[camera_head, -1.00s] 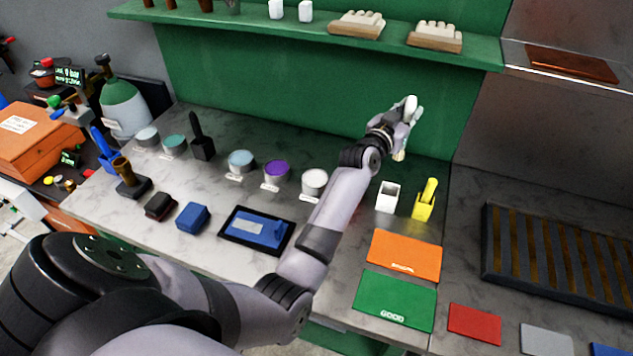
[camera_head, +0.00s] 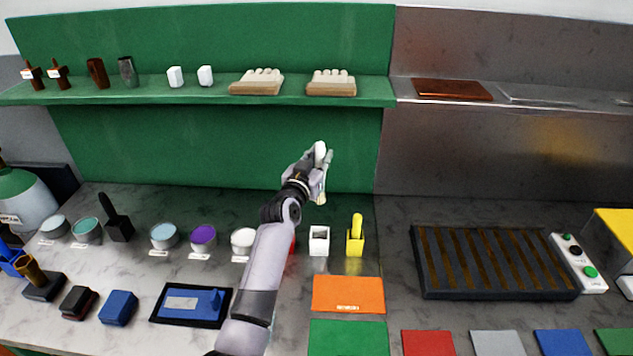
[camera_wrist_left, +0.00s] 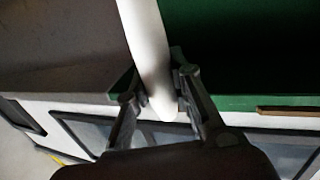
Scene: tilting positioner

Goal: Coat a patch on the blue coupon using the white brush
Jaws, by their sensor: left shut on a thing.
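My left gripper (camera_head: 313,175) is shut on the white brush (camera_head: 320,150) and holds it up above the back of the counter. Its pale tip points down, and its white handle (camera_wrist_left: 147,50) runs between the fingers in the left wrist view. A white square holder (camera_head: 319,240) stands empty below the gripper. A flat blue plate (camera_head: 565,343) lies at the front right edge. A blue piece with a pale patch (camera_head: 185,303) lies in a black frame at the left; I cannot tell which of these is the coupon. My right gripper is out of view.
A yellow brush in its holder (camera_head: 355,238) stands beside the white holder. Several paint pots, including a purple one (camera_head: 203,237), line the counter at left. A slatted black rack (camera_head: 490,262) stands at right. A green shelf (camera_head: 200,92) runs behind.

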